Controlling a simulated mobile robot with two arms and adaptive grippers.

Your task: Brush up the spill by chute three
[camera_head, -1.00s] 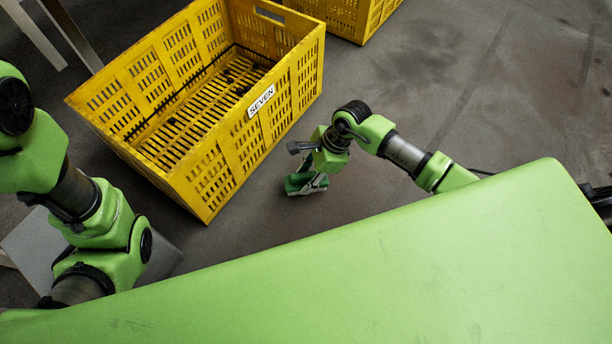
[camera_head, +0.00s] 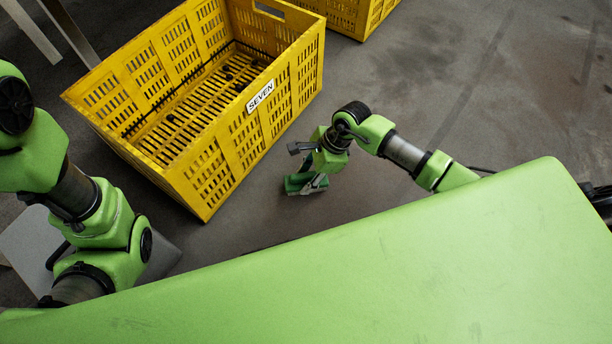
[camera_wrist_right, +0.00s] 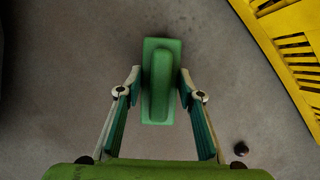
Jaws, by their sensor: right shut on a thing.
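My right gripper (camera_head: 308,184) is low over the floor, to the right of a yellow crate. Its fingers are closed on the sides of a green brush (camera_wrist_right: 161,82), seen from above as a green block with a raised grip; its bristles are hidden. The brush also shows in the head view (camera_head: 296,184). No chute marked three shows. My left arm is at the left; its gripper is out of view.
The yellow crate (camera_head: 206,187) marked SEVEN stands left of my right gripper, with several dark pieces inside. Another yellow crate (camera_head: 345,17) stands at the top. A grey panel (camera_head: 28,243) is at lower left. The floor at upper right is clear, with dark stains.

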